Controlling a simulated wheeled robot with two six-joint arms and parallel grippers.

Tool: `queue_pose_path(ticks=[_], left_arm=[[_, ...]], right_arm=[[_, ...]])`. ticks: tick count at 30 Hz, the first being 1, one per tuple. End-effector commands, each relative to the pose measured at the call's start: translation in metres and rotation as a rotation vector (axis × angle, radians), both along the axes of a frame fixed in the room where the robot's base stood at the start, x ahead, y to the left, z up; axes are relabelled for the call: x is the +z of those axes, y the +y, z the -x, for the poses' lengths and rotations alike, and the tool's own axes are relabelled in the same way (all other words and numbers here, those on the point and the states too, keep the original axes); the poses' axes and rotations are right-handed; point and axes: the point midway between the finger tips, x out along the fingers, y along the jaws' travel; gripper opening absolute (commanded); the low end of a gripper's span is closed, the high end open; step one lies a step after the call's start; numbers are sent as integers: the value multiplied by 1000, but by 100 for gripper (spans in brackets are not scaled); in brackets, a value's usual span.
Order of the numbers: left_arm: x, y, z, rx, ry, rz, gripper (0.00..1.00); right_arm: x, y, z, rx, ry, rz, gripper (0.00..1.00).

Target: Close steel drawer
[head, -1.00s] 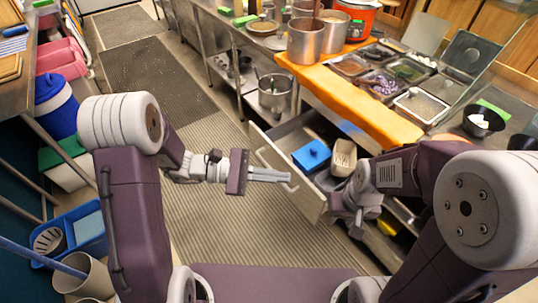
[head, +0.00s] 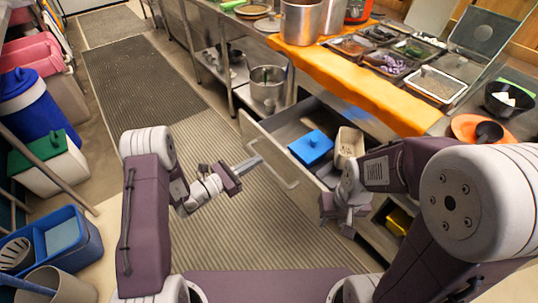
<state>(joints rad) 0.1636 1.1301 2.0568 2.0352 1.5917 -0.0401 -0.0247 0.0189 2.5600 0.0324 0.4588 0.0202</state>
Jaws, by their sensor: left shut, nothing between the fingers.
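The steel drawer (head: 268,150) is pulled out from under the counter at the centre of the head view. Its front panel carries a pale bar handle (head: 272,163). Inside are a blue box with a lid (head: 311,147) and a beige container (head: 349,145). My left gripper (head: 247,164) is shut and empty, its fingertips close to the drawer front near the handle; I cannot tell whether they touch. My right gripper (head: 346,222) is at the right end of the drawer front, pointing down; its fingers are hard to make out.
The counter with an orange cloth (head: 370,88) stands above the drawer, holding topping trays (head: 392,62) and a steel pot (head: 301,22). Another pot (head: 267,88) sits on a low shelf. A yellow item (head: 398,222) lies below right. The striped mat (head: 190,240) on the left is clear.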

Motion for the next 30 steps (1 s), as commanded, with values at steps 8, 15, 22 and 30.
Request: queue_pose_path(ticks=[8,15,22,30], left_arm=[[-1,-41,-29,-3,-2,-1,0],[0,-52,-37,-1,1,-1,0],[0,-51,-38,0,1,-1,0],[-1,-48,-44,1,-2,0,0]], right_arm=[[-11,0,0,0,0,0,38],[-13,0,0,0,0,0,38],[-13,0,0,0,0,0,38],[-16,0,0,0,0,0,38]])
